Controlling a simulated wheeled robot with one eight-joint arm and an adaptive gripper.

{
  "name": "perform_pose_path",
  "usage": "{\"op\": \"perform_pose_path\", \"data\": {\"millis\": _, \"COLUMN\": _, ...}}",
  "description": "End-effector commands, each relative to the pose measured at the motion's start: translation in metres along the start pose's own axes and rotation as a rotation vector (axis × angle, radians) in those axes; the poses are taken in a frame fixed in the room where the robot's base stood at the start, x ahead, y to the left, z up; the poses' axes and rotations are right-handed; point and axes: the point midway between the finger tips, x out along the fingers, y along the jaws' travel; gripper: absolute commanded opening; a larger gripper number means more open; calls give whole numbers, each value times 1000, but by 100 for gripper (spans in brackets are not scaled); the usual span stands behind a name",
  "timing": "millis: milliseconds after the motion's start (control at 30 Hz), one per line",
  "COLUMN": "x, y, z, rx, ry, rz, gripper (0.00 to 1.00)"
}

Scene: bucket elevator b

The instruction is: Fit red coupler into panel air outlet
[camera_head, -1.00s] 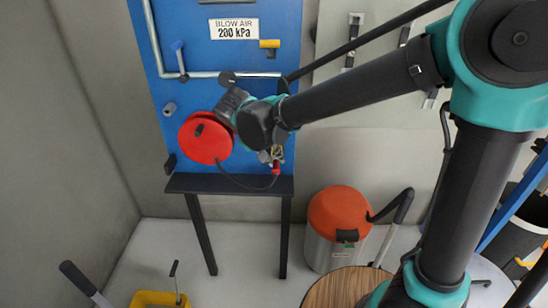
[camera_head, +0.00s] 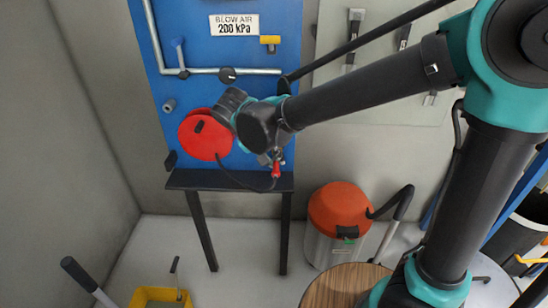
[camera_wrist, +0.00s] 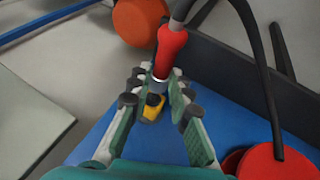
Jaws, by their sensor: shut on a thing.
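A red coupler (camera_head: 276,171) on a dark hose hangs low in front of the blue panel (camera_head: 190,30). My gripper (camera_wrist: 158,84) is shut on it; in the wrist view the coupler (camera_wrist: 170,50) sticks out beyond the fingertips, its hose curving right. A yellow piece with a dark top (camera_wrist: 152,107) shows between the fingers; I cannot tell how far behind them it lies. A short grey stub (camera_head: 168,105) is on the panel's left side, apart from the coupler. I cannot tell for sure whether it is the air outlet.
A red hose reel (camera_head: 205,137) is on the panel, left of my wrist. A dark ledge (camera_head: 228,181) juts out below the coupler. A pipe with a dark knob (camera_head: 227,74) crosses the panel above. An orange-topped canister (camera_head: 338,210) stands on the floor at right.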

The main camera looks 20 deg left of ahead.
Motion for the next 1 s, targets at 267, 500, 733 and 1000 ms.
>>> {"op": "perform_pose_path", "data": {"millis": 267, "x": -4, "y": 0, "z": 10, "rx": 0, "ry": 0, "rz": 0, "gripper": 0}}
{"op": "perform_pose_path", "data": {"millis": 500, "x": -7, "y": 0, "z": 17, "rx": 0, "ry": 1, "rz": -1, "gripper": 0}}
{"op": "perform_pose_path", "data": {"millis": 733, "x": -7, "y": 0, "z": 18, "rx": 0, "ry": 0, "rz": 0, "gripper": 0}}
{"op": "perform_pose_path", "data": {"millis": 1000, "x": -10, "y": 0, "z": 23, "rx": -1, "ry": 1, "rz": -1, "gripper": 0}}
